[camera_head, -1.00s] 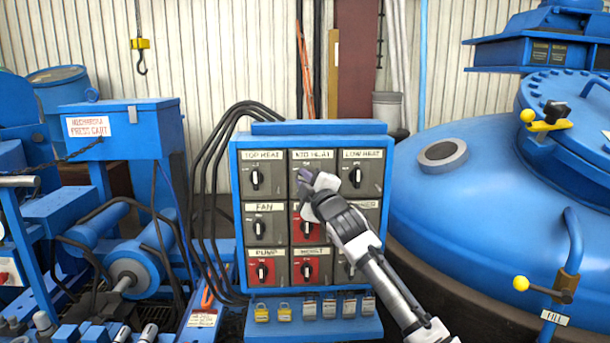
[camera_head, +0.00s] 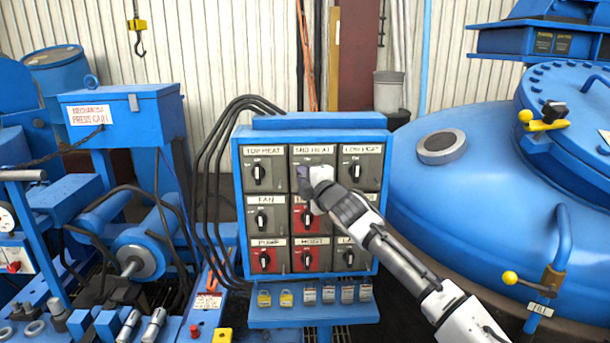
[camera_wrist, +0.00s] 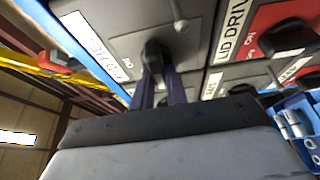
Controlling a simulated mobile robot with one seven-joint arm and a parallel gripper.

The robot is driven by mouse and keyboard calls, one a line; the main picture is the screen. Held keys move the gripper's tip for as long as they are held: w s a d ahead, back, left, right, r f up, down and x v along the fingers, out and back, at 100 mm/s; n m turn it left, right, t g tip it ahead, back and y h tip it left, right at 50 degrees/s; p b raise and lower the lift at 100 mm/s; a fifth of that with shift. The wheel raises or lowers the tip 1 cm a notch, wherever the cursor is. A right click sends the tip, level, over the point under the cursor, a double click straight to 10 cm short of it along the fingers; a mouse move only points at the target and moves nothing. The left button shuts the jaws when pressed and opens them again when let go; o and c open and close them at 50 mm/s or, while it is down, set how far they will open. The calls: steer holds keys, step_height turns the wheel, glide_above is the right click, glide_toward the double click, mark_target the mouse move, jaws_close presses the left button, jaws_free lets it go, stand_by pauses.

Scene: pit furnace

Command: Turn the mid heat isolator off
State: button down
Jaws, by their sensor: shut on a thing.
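The blue-framed control panel (camera_head: 236,200) stands at the centre of the head view, with a grid of dark and red switch plates. The mid heat plate (camera_head: 327,161) is in the middle of its top row. My gripper (camera_head: 303,178) is in front of that plate and hides its knob in the head view. In the wrist view, the black mid heat knob (camera_wrist: 153,52) sits between the fingertips of my gripper (camera_wrist: 164,77), which is shut on it. An upside-down ON mark shows beside the knob. The knob's exact angle is hard to tell.
The top heat knob (camera_head: 259,174) and low heat knob (camera_head: 355,171) flank the plate. Several padlocks (camera_head: 329,294) hang below the panel. A large blue furnace vessel (camera_head: 450,200) stands right, a blue press cart (camera_head: 112,122) left. Black cables (camera_head: 207,150) loop at the panel's left.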

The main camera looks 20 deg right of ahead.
steer(key=shift+a, duration=0.1)
steer(key=c, duration=1.4)
jaws_free()
steer(key=s+d+b, duration=0.1)
steer(key=s+b, duration=0.3)
steer(key=s, duration=0.9)
steer(key=shift+s+d, duration=0.3)
steer(key=shift+s, duration=0.05)
